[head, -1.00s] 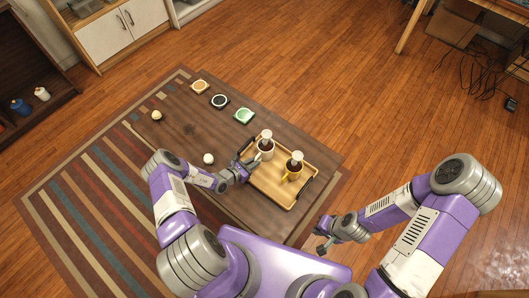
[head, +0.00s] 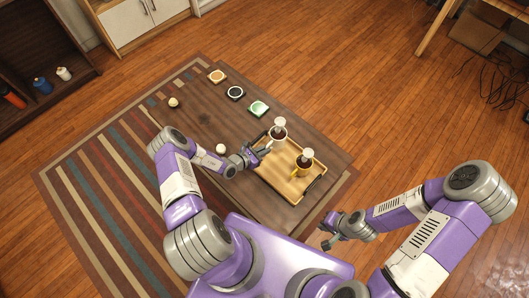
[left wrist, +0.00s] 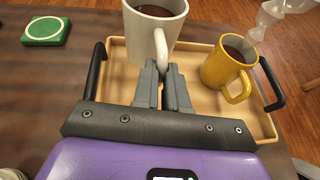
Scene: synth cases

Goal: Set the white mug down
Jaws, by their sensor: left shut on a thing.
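The white mug (head: 278,134), filled with a dark drink, is at the far-left part of the wooden tray (head: 272,178). My left gripper (head: 264,151) is shut on its handle. In the left wrist view the fingers (left wrist: 163,78) pinch the handle of the upright white mug (left wrist: 150,28). The mug's base is hidden by the fingers, so I cannot tell whether it touches the tray. The yellow mug (head: 304,164), also with a dark drink, stands on the tray to the right. My right gripper (head: 326,238) is empty, off the table's near right side, with its fingers apart.
Green (head: 258,108), black (head: 236,93) and orange (head: 217,76) coasters lie in a row on the dark table (head: 200,110). Two pale balls (head: 221,149) lie left of them. The tray has dark handles (left wrist: 95,70). Pale wisps rise over the mugs. Bare tabletop lies around the coasters.

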